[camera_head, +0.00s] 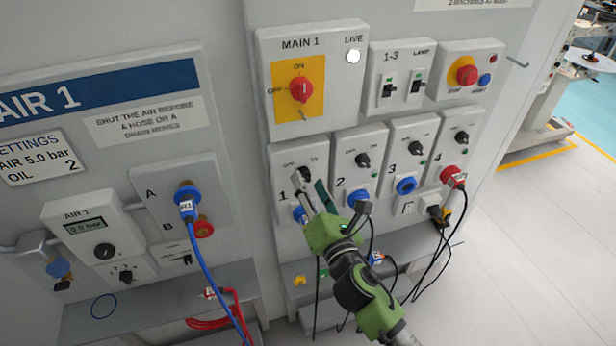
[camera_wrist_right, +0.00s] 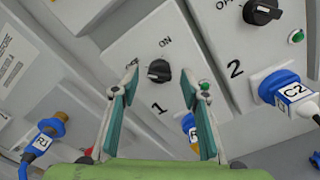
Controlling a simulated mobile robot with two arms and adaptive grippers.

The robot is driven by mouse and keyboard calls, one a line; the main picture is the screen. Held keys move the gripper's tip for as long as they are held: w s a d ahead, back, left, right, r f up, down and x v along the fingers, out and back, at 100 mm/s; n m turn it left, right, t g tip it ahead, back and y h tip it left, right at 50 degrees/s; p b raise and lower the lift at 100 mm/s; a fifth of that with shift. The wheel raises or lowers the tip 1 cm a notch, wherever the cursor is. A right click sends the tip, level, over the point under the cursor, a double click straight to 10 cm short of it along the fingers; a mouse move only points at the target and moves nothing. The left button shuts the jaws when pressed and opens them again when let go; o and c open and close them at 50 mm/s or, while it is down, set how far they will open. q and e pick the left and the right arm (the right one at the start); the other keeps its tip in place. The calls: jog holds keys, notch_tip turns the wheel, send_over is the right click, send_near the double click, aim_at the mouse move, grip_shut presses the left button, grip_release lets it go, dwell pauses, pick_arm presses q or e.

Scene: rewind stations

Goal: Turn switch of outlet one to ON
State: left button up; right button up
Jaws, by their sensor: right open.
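The outlet one panel (camera_head: 281,158) is a light grey box marked 1, with a black rotary switch (camera_wrist_right: 159,71) between OFF and ON labels. I cannot clearly tell which label the knob points to. My right gripper (camera_head: 309,183), on a green arm, is in front of this panel. In the right wrist view its two teal-padded fingers (camera_wrist_right: 159,80) are spread, one on each side below the knob, with nothing between them. Contact with the knob cannot be seen. A blue socket (camera_head: 299,213) below is partly hidden by the gripper. My left gripper is not in view.
The outlet two panel (camera_head: 344,140) is close on the right, with a blue plug (camera_wrist_right: 292,88) in it. The MAIN 1 switch (camera_head: 301,89) is above. The AIR 1 panel (camera_head: 180,178) with a blue hose stands left. Dark cables hang near my arm.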

jog(key=shift+x, duration=0.9)
jog(key=shift+c, duration=0.4)
jog(key=c, duration=1)
